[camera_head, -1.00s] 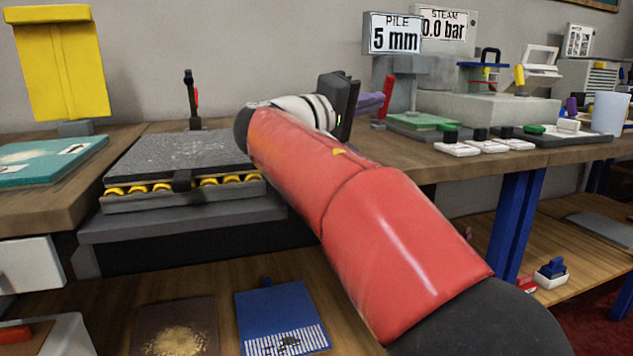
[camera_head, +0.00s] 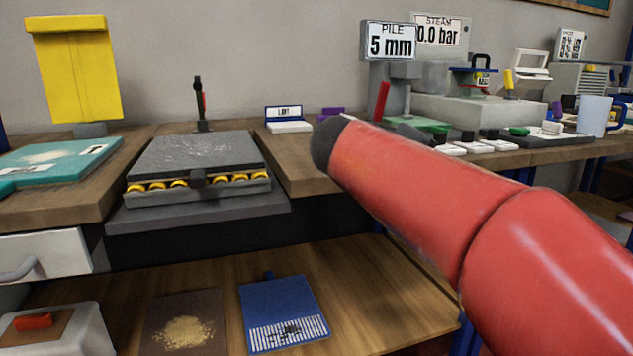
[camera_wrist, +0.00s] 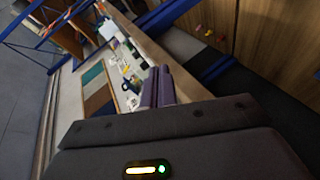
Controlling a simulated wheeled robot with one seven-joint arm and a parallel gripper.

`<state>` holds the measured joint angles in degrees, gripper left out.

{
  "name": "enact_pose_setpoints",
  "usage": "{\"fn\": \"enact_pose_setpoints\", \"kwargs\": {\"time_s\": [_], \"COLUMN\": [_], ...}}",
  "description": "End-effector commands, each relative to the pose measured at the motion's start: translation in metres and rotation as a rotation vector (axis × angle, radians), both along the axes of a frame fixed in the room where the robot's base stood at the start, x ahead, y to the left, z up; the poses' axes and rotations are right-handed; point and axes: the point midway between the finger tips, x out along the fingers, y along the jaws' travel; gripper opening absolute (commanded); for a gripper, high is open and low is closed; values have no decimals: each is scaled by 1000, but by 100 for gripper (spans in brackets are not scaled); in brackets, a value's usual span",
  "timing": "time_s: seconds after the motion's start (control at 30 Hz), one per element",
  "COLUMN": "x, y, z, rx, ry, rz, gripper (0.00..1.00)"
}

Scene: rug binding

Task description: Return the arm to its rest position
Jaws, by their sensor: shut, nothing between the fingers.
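My red arm reaches in from the lower right in the head view and hides part of the bench behind it. My gripper is not clearly visible there; only a dark part shows behind the arm's end. In the wrist view my gripper (camera_wrist: 158,88) shows its purple fingers together, with nothing between them. The fingers point out over open space, and the tilted picture shows a bench and floor beyond them. No finger is seen touching anything.
A grey slab on yellow rollers (camera_head: 195,165) stands on the left of the bench. A yellow panel (camera_head: 75,70) stands behind the teal board (camera_head: 60,160). A blue card (camera_head: 283,310) lies on the lower shelf (camera_head: 375,285). A mug (camera_head: 594,115) stands at right.

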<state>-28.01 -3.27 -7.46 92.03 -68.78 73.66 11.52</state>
Motion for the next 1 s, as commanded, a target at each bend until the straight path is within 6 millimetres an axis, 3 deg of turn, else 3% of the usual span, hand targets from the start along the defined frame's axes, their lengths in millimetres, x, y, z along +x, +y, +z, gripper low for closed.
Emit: {"fn": "enact_pose_setpoints", "kwargs": {"time_s": [0.1, 0.23, 0.4, 0.5, 0.7, 1.0], "x": [-37, -97, -181, -214, -241, -243], "y": [-22, -31, -11, 5, 24, 26], "z": [-31, -81, -148, -175, -202, -206], "rx": [155, 402, 762, 921, 1078, 1093], "ry": [81, 166, 202, 185, 148, 146], "rz": [6, 17, 12, -2, -24, -26], "gripper": [0, 0, 0, 0, 0, 0]}}
